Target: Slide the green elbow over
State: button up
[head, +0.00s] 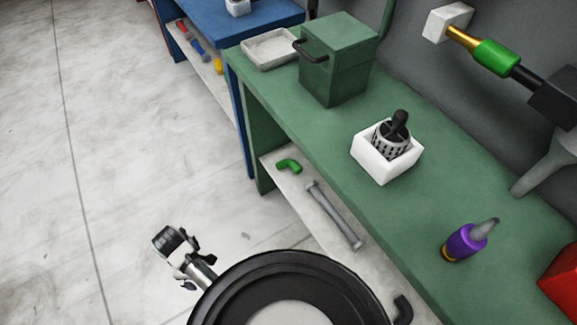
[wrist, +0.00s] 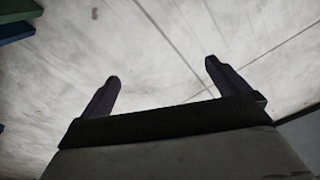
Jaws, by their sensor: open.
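The green elbow (head: 289,165) is a small bent green piece. It lies on the pale lower shelf (head: 318,222) of the green workbench, near the shelf's left end. My gripper shows in the wrist view (wrist: 162,70) with its two dark fingers spread apart and nothing between them. In the head view part of my arm is at the lower left, over the floor and apart from the bench. The elbow does not show in the wrist view.
A grey bar (head: 334,215) lies beside the elbow on the shelf, and a dark elbow (head: 402,309) lies nearer. The green bench top (head: 330,130) overhangs the shelf. It holds a green box (head: 336,62), a white holder (head: 383,171) and a purple item (head: 464,242). The floor at left is clear.

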aim_at(284, 163)
jog(key=i+j+z, duration=0.45)
jog(key=i+j, duration=0.15)
jog(key=j, duration=0.15)
jog(key=i+j+z, duration=0.25)
jog(key=j, duration=0.2)
